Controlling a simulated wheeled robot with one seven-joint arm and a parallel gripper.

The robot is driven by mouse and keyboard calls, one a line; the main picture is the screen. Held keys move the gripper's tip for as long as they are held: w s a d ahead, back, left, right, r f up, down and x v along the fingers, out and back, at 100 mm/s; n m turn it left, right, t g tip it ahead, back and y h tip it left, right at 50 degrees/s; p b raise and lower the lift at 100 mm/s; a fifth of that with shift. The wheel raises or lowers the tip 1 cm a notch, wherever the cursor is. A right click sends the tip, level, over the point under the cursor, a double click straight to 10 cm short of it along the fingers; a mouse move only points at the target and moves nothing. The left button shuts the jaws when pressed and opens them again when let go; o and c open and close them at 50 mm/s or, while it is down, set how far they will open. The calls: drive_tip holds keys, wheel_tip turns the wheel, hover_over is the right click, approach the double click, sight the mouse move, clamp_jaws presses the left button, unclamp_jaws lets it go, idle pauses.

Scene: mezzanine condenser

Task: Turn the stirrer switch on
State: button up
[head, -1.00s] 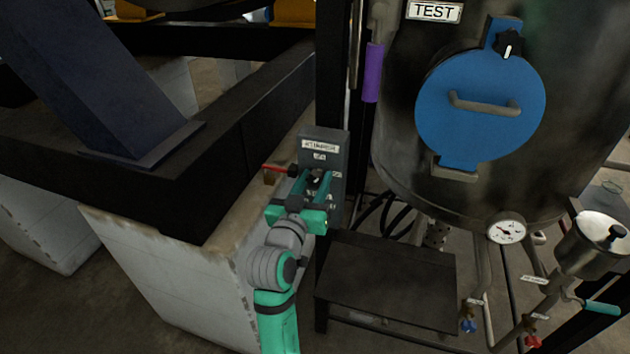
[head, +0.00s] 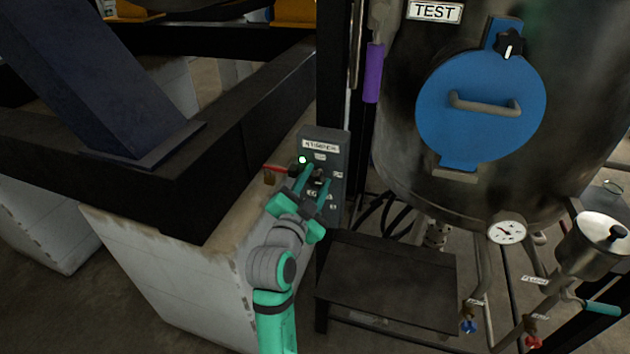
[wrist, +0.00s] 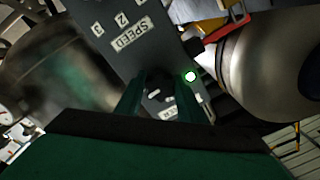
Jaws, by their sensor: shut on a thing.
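The stirrer control panel (head: 338,146) is a grey box on the dark post, with a white label at its top and smaller labels below. The fingers mostly hide the switch. The SPEED label and numbers on the panel (wrist: 112,42) show in the wrist view.
A red-handled valve (head: 275,169) is just left of the panel. The large tank with its blue hatch (head: 480,130) stands to the right. A dark step (head: 390,280) is below the panel, and a concrete block with dark beams is to the left.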

drive_tip(key=shift+m, duration=0.6)
drive_tip(key=o, duration=1.1)
drive_tip(key=shift+c, duration=0.2)
drive_tip(key=v, duration=1.1)
drive_tip(key=shift+w, duration=0.1)
